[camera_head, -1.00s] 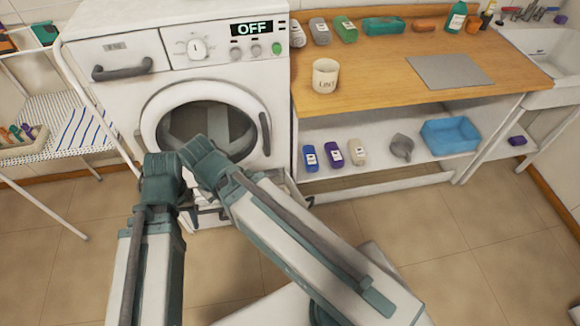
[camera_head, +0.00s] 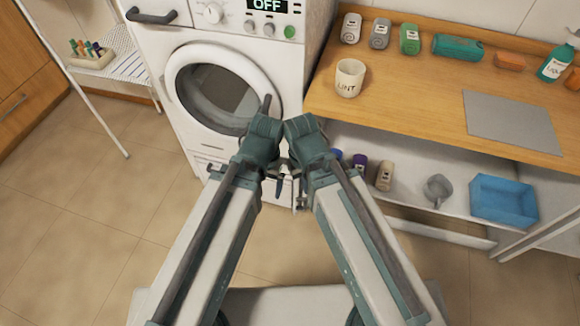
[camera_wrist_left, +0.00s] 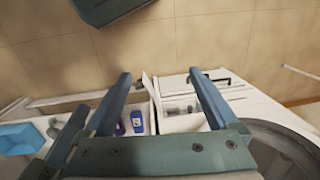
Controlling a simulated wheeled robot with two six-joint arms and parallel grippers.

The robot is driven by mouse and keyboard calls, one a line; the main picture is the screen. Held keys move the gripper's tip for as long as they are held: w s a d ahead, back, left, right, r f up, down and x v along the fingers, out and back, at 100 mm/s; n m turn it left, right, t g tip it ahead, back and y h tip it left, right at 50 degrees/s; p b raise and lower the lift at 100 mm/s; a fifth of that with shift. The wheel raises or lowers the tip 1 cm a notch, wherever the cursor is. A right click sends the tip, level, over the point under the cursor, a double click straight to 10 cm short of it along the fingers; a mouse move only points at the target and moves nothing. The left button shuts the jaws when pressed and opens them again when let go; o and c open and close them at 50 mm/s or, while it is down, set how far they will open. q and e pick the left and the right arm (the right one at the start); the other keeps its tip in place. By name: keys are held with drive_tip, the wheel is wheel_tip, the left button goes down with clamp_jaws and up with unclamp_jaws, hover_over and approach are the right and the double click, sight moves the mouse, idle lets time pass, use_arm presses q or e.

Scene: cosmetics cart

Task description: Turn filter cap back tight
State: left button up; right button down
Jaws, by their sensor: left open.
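The washing machine (camera_head: 222,140) stands ahead of me, its round door shut and its display reading OFF. At its lower right front, a small open white compartment (camera_wrist_left: 182,122) shows in the left wrist view, with something grey inside. I cannot make out the filter cap clearly. My left gripper (camera_wrist_left: 160,78) is open and empty, its fingers spread in front of the compartment. In the head view both wrists hang close together before the lower machine front, and they hide much of that area. My right gripper's fingers (camera_head: 298,188) are too small and overlapped to read.
A wooden counter (camera_head: 420,100) on the right holds a LINT cup (camera_head: 349,78), a grey mat (camera_head: 512,122) and several bottles. Below it are a blue basin (camera_head: 503,200), a grey scoop (camera_head: 438,190) and bottles. A wire shelf (camera_head: 120,62) stands left. The floor at left is clear.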

use_arm(q)
drive_tip(key=w+a+f+n+b, duration=0.1)
drive_tip(key=w+a+f+b, duration=0.1)
drive_tip(key=f+b, duration=1.15)
drive_tip(key=w+a+f+t+h+b, duration=0.1)
drive_tip(key=f+b, duration=1.2)
drive_tip(key=f, duration=0.1)
drive_tip(key=w+a+f+n+b, duration=0.1)
drive_tip(key=w+a+f+b, duration=0.1)
drive_tip(key=f+b, duration=1.15)
drive_tip(key=w+f+t+h+b, duration=0.2)
drive_tip(key=w+f+b, duration=0.1)
drive_tip(key=w+f, duration=0.15)
drive_tip(key=w+d+r+m+t+h, duration=0.1)
drive_tip(key=w+d+r+t, duration=0.1)
drive_tip(key=w+r+t, duration=0.3)
drive_tip(key=w+d+r+t+h, duration=0.1)
drive_tip(key=w+d+r+t, duration=0.2)
drive_tip(key=w+r+t, duration=0.2)
drive_tip(key=w+r, duration=0.3)
drive_tip(key=shift+w+d+m+h, duration=0.3)
drive_tip(key=shift+w+d+m, duration=0.05)
drive_tip(key=shift+m, duration=0.05)
drive_tip(key=b+x, duration=0.5)
drive_tip(key=x, duration=0.8)
drive_tip(key=shift+w+d+f+b, duration=0.1)
drive_tip(key=shift+w+f+b, duration=0.05)
drive_tip(key=shift+w+b, duration=0.2)
